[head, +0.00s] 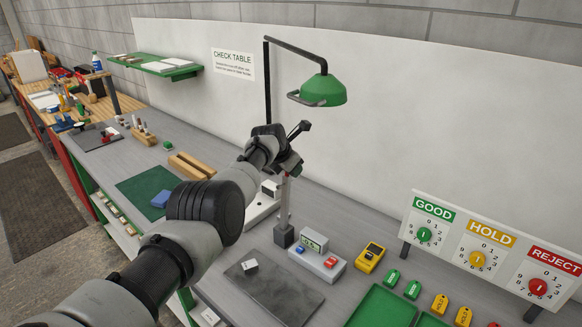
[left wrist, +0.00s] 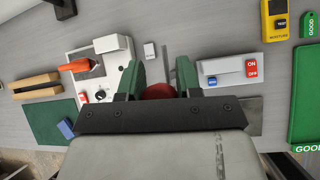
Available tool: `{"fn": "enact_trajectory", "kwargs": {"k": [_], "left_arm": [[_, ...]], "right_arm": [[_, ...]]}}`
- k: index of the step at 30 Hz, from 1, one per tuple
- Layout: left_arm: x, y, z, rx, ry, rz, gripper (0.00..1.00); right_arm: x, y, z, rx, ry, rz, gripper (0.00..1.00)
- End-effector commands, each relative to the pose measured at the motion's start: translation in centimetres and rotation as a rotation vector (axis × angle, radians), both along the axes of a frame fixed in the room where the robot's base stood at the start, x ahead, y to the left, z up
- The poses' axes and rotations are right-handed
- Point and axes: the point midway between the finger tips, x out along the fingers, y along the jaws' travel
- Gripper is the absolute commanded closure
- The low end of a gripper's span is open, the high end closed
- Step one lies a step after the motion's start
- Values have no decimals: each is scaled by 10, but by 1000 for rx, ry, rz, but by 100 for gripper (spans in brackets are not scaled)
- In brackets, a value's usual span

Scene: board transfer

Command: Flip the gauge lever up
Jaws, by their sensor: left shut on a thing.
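My left gripper (head: 292,170) is at the top of a grey gauge post (head: 284,205) that stands on a dark block (head: 283,236). In the left wrist view its green fingers (left wrist: 158,80) are shut on a round red knob (left wrist: 158,91), which looks like the end of the gauge lever. The dark gripper body hides the lower part of the knob, and the rest of the lever is hidden, so I cannot tell its angle. My right gripper is in neither view.
A grey button box (head: 318,263) and a yellow meter (head: 370,257) stand right of the post. A white fixture (left wrist: 98,75) with an orange handle is left of the fingers. A green lamp (head: 320,90) hangs behind. A dark mat (head: 285,298) lies in front.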

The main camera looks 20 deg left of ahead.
Motion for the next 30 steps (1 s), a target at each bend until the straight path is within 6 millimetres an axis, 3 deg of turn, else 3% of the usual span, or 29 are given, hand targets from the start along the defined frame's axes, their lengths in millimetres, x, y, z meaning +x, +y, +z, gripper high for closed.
{"fn": "enact_trajectory", "kwargs": {"k": [1, 13, 14, 18, 30], "left_arm": [[-4, -1, -12, 3, 25, -4, 100], [-4, -1, -12, 2, 26, -4, 100], [-4, -1, -12, 2, 26, -4, 64], [-4, -1, -10, 1, 20, -3, 43], [-2, 0, -2, 0, 9, -2, 42]], "right_arm": [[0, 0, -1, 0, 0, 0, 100], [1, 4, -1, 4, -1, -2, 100], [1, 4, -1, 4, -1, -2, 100], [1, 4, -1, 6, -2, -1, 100], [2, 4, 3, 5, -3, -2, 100]]}}
